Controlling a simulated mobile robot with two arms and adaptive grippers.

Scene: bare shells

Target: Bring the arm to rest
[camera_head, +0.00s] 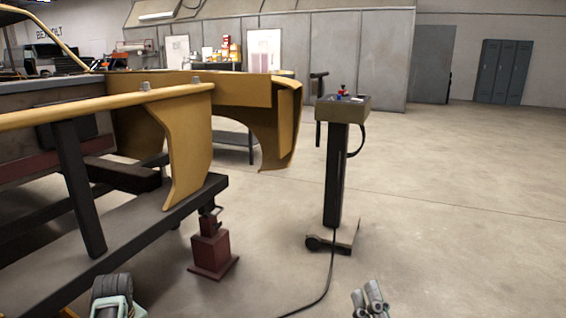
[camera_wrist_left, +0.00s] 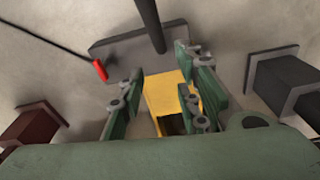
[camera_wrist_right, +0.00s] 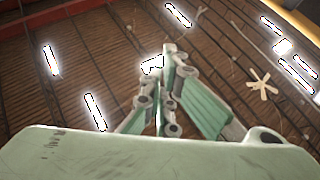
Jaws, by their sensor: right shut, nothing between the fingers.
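My right gripper (camera_head: 370,298) shows at the bottom edge of the head view, apart from everything around it. In the right wrist view its green and grey fingers (camera_wrist_right: 168,62) point up at the ceiling and come together with nothing between them. My left gripper shows in the left wrist view (camera_wrist_left: 162,85) with its fingers spread apart. A yellow blocky thing (camera_wrist_left: 163,90) shows between or beyond those fingers, and I cannot tell what it is. I see no contact between them.
A bench (camera_head: 150,225) with yellow body panels (camera_head: 187,145) fills the left. A red jack (camera_head: 212,250) stands before it. A control pedestal (camera_head: 336,175) with a floor cable (camera_head: 325,285) stands at centre. Open floor (camera_head: 470,210) lies to the right. Lockers (camera_head: 503,72) stand far back.

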